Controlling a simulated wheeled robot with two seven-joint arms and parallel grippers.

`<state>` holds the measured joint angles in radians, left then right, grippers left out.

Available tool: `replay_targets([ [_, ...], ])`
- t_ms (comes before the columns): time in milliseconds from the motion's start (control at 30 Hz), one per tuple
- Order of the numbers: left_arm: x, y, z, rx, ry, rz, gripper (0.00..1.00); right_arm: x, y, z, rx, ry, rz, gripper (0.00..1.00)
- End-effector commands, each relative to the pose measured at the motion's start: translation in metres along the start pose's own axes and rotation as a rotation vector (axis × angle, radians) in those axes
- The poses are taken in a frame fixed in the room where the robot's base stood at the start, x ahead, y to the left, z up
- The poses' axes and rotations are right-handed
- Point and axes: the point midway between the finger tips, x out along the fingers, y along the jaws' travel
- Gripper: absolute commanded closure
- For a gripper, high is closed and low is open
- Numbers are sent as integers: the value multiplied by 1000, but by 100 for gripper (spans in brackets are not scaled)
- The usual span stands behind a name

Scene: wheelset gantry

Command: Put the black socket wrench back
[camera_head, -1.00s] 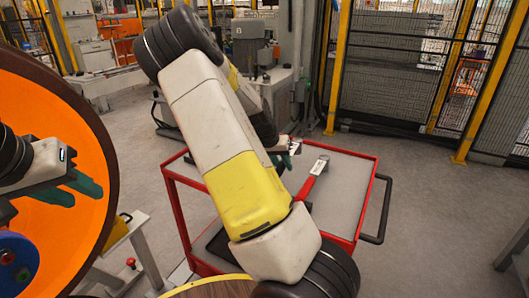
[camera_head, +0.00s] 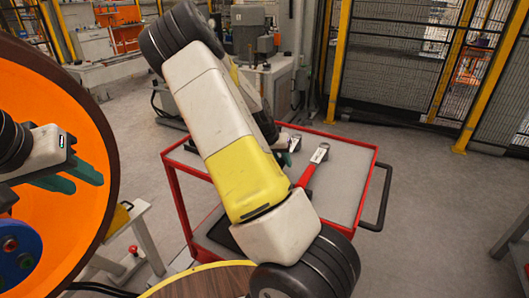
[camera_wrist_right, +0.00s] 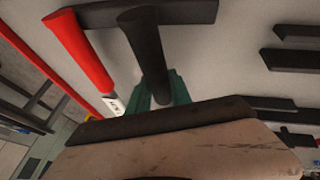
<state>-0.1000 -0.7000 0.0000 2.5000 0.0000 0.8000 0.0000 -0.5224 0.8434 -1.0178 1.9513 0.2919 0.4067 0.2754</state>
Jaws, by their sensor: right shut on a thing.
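My right gripper (camera_wrist_right: 160,90) has green fingers shut on the black socket wrench (camera_wrist_right: 146,45), whose round dark handle rises between them in the right wrist view. It is held over or at the grey top of the red cart (camera_head: 345,185); I cannot tell whether it touches. In the head view my right arm hides the wrench and most of that gripper. My left gripper (camera_head: 84,180) is at the left edge, in front of the orange disc, with its green fingers apart and empty.
A red-handled tool (camera_head: 311,168) lies on the cart, and it also shows beside the black wrench in the right wrist view (camera_wrist_right: 80,45). Several black bars (camera_wrist_right: 300,60) lie at the right there. The large orange wheel disc (camera_head: 60,115) stands at left.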

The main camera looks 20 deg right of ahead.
Motion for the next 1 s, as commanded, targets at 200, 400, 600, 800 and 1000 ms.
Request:
replay_targets([
  [200, 0, 0, 0, 0, 0, 0, 64, 4, -1, 1, 0, 1, 0, 100],
  [400, 0, 0, 0, 0, 0, 0, 64, 7, -2, 2, 1, 1, 0, 100],
  [600, 0, 0, 0, 0, 0, 0, 64, 9, -2, 3, 2, 1, 0, 65],
  [800, 0, 0, 0, 0, 0, 0, 64, 9, -2, 4, 1, 1, 0, 49],
  [1000, 0, 0, 0, 0, 0, 0, 64, 8, -3, 4, -1, -1, 0, 49],
])
